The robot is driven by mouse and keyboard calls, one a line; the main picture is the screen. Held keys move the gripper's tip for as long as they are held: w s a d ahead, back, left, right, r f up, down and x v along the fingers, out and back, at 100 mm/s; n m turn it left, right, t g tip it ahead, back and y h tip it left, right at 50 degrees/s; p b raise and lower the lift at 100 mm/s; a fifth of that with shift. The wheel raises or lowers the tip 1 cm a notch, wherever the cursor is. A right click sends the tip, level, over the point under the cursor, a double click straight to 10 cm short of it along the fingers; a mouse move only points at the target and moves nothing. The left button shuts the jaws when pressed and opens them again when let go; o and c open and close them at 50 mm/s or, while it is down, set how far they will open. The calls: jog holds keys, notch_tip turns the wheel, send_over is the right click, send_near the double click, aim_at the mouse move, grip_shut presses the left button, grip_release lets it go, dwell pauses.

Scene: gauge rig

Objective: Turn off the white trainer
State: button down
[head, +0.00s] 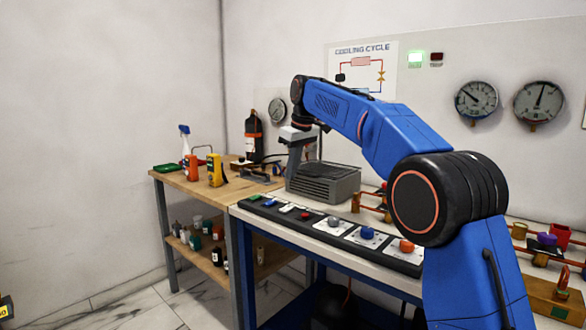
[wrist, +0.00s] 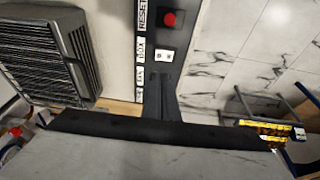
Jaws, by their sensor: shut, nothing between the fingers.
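The white-topped trainer bench (head: 330,241) has a blue frame and a black control strip (head: 266,211) along its front edge. The strip carries a green switch (head: 255,197), a blue one (head: 270,203), a white one (head: 286,208), a red button (head: 304,215) and several knobs. In the wrist view the red button (wrist: 169,19) sits by the label RESET, with a white switch (wrist: 164,56) by BOX. My gripper (wrist: 160,78) is shut and empty over the strip near the BOX and FAN labels; its fingers hide part of the strip. Contact cannot be told. In the head view my gripper (head: 294,168) is above the strip's left part.
A grey finned unit (head: 322,184) stands just behind the strip, close to my gripper. A green lamp (head: 417,58) is lit and a red lamp (head: 436,58) is dark. A wooden bench (head: 190,184) with tools and bottles stands at left. Open floor lies in front.

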send_over(285, 208)
jog(key=d, duration=0.2)
jog(key=x, duration=0.5)
jog(key=s+d+x, duration=0.1)
jog(key=x, duration=0.2)
jog(key=shift+s+d+f, duration=0.1)
jog(key=shift+s+f, duration=0.05)
jog(key=shift+f, duration=0.9)
jog(key=shift+w+d+f, duration=0.15)
jog(key=shift+w+f, duration=0.05)
jog(key=shift+s, duration=0.15)
jog(key=shift+s+a+r, duration=0.1)
jog(key=shift+s+a, duration=0.4)
